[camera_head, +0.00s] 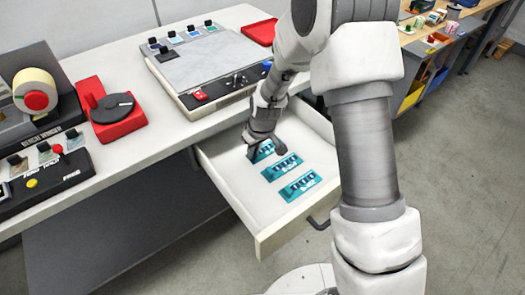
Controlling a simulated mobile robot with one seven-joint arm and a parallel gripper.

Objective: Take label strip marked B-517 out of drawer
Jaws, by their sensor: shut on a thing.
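The drawer (235,205) is pulled open below the front edge of the white bench. Three teal label strips lie in it: a front one (300,186), a middle one (281,167) and a rear one (259,153). The marks on them are too small to read, so I cannot tell which is B-517. My gripper (262,146) reaches down into the drawer and is shut on the rear strip, partly covering it. I cannot tell whether that strip is lifted off the drawer floor.
On the bench (165,165) stand a flat grey-topped machine (210,62), a red unit with a black dial (112,108), and a label rewinder (35,95). A red tray (261,32) lies at the back. My arm hides the drawer's right side.

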